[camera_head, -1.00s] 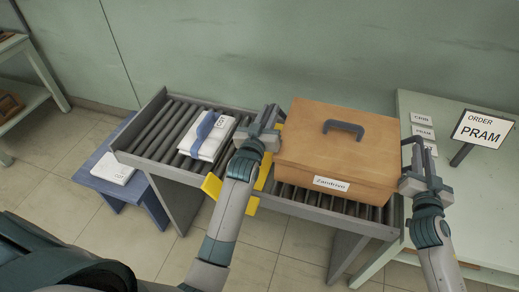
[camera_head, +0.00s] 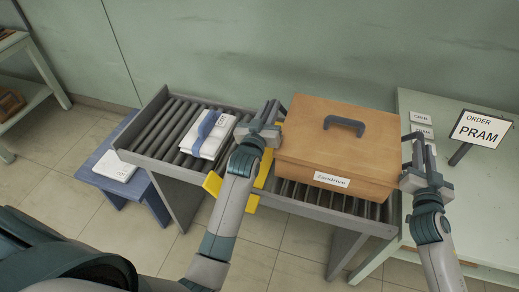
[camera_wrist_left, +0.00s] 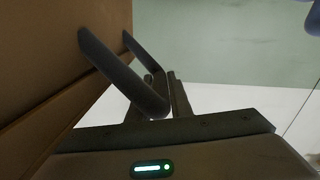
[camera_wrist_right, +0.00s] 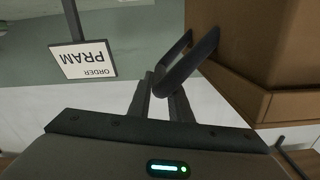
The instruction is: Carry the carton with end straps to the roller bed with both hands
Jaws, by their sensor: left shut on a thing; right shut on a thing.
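The carton (camera_head: 340,115) is a brown lidded box with a dark handle on top and a white label on its front. It is level over the right part of the roller bed (camera_head: 345,222); I cannot tell whether its base touches the rollers. My left gripper (camera_head: 272,112) is shut on the dark end strap (camera_wrist_left: 125,75) at the carton's left end. My right gripper (camera_head: 413,148) is shut on the dark end strap (camera_wrist_right: 188,66) at its right end. The left end strap is hidden in the head view.
A white parcel with a blue band (camera_head: 208,134) lies on the bed's left part, beyond a yellow divider (camera_head: 213,184). A blue stool (camera_head: 140,186) with a white packet (camera_head: 116,165) stands at left. A pale table (camera_head: 480,220) with an order sign (camera_head: 483,128) stands at right.

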